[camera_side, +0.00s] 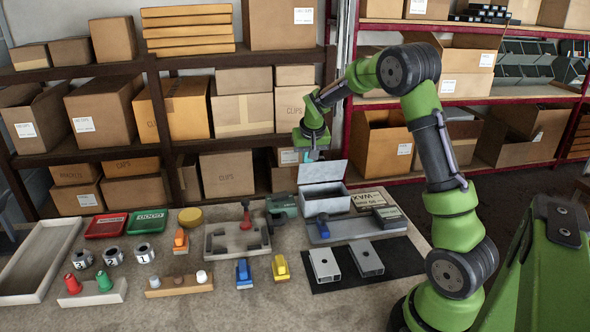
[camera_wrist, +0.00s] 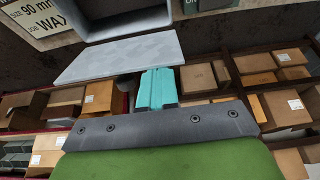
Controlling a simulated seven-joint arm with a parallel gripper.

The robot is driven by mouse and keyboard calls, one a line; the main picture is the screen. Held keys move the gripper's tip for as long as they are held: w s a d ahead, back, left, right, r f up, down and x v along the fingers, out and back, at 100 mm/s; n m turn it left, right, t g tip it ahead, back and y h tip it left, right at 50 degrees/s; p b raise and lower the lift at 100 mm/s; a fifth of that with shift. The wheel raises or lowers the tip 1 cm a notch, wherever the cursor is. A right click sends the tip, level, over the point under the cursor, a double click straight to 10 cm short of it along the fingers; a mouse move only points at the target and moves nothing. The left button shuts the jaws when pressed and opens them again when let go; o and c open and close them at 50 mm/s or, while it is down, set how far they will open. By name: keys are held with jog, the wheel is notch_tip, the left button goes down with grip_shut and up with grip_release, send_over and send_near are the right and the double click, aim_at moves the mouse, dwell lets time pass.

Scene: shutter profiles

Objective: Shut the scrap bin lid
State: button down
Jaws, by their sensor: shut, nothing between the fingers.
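The scrap bin (camera_side: 325,207) is a pale grey box near the back of the table, with its open top showing. Its lid (camera_side: 323,171) stands raised at the bin's back edge, tilted up. In the wrist view the lid (camera_wrist: 118,58) is a pale flat panel beside the bin's rim (camera_wrist: 120,28). My gripper (camera_side: 313,154) is above and slightly behind the raised lid. Its teal fingers (camera_wrist: 156,90) are shut and empty, close to the lid's free edge in the wrist view. I cannot tell whether they touch it.
A WAX label plate (camera_side: 367,199) and dark boxes (camera_side: 390,214) lie right of the bin. A green tool (camera_side: 282,206) stands close on its left. Shelves with cardboard boxes (camera_side: 225,173) stand behind the table.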

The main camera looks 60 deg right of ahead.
jog(key=v, duration=0.8)
jog(key=shift+r, duration=0.35)
dwell(0.9)
jog(key=shift+d, duration=0.1)
jog(key=s+a+r+n+t+y, duration=0.1)
jog(key=s+a+n+t+y, duration=0.1)
jog(key=s+a, duration=0.7)
jog(key=s+a+r+n+t+y, duration=0.2)
jog(key=s+a, duration=0.8)
jog(key=a, duration=0.8)
jog(key=shift+a+r+n+y, duration=0.2)
jog(key=shift+n+y, duration=0.3)
jog(key=shift+y, duration=0.1)
jog(key=shift+w, duration=0.1)
